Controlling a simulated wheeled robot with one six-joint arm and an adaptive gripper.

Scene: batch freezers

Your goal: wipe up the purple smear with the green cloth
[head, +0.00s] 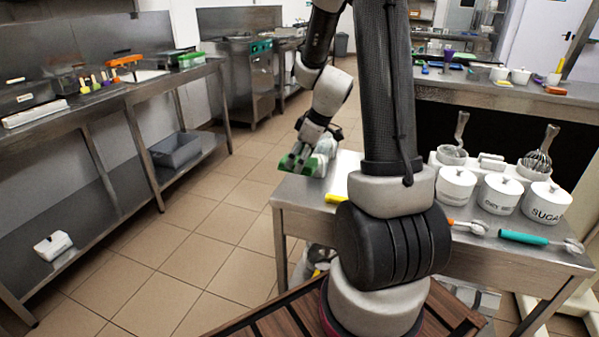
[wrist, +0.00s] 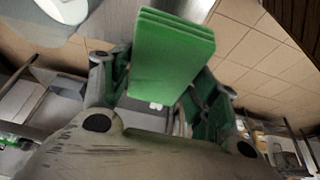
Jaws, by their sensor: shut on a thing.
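My gripper (head: 303,158) is at the left end of the steel table in the head view, at or just above its edge. It is shut on the green cloth (head: 293,165), a folded block. In the wrist view the cloth (wrist: 170,58) stands out between the two fingers. I cannot tell whether the cloth touches the tabletop. I see no purple smear in either view; my arm hides part of the table.
The steel table (head: 300,196) holds white lidded jars (head: 498,194), a teal-handled tool (head: 525,238) and a yellow item (head: 335,198). A long steel counter (head: 110,93) with a grey bin (head: 176,150) on its lower shelf stands left. Tiled floor between is clear.

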